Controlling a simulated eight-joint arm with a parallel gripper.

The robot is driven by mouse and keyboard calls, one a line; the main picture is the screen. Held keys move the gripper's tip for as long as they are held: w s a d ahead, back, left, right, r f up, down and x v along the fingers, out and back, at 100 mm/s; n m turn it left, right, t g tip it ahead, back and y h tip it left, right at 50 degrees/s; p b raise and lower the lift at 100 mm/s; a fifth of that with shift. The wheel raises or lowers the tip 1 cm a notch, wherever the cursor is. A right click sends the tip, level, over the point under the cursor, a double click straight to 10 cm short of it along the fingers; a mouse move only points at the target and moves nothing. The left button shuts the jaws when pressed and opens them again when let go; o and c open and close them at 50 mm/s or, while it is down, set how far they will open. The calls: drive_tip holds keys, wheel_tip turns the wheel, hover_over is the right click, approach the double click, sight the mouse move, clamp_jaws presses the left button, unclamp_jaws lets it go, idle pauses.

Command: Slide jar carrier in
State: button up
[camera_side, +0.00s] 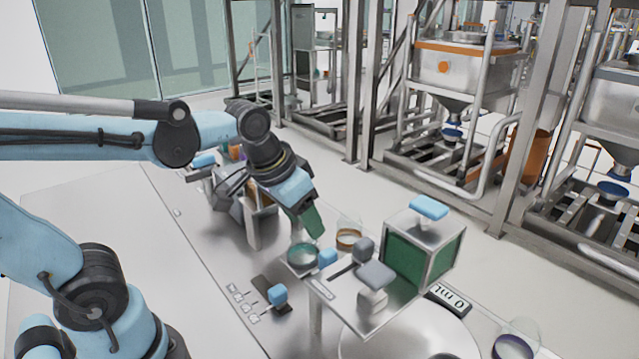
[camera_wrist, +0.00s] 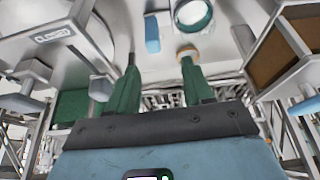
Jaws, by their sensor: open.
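My gripper (camera_side: 313,228) points down above the bench, left of a box with green panels. In the wrist view its two green fingers (camera_wrist: 159,72) are spread apart with nothing seen between them. A clear jar with a teal ring (camera_side: 303,257) stands below the fingertips, with a light-blue block (camera_side: 327,258) beside it. I take these for the jar carrier and its handle, but the carrier's body is not clear. In the wrist view the teal ring (camera_wrist: 193,16) and blue block (camera_wrist: 152,34) lie beyond the fingertips, apart from them.
The green-panelled box (camera_side: 407,262) has a blue block on top and a metal plate (camera_side: 352,311) with grey knobs in front. An amber-ringed jar (camera_side: 348,237) stands close behind the teal one. Another blue handle (camera_side: 278,295) sits in front. A purple-ringed jar (camera_side: 515,346) is at right.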

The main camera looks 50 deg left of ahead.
sight(328, 252)
drive_tip(key=w+g, duration=0.3)
drive_tip(key=shift+d+r, duration=0.25)
drive_tip(key=shift+d, duration=0.15)
drive_tip(key=shift+w+d+f+g, duration=0.1)
drive_tip(key=shift+w+d+g, duration=0.05)
drive_tip(key=shift+w+g, duration=0.3)
drive_tip(key=shift+w+d+f+g, duration=0.1)
drive_tip(key=shift+w+g, duration=0.3)
drive_tip(key=shift+g, duration=0.05)
wheel_tip(328, 252, down, 12)
drive_tip(key=shift+f, duration=0.1)
drive_tip(key=shift+c, duration=0.3)
clamp_jaws()
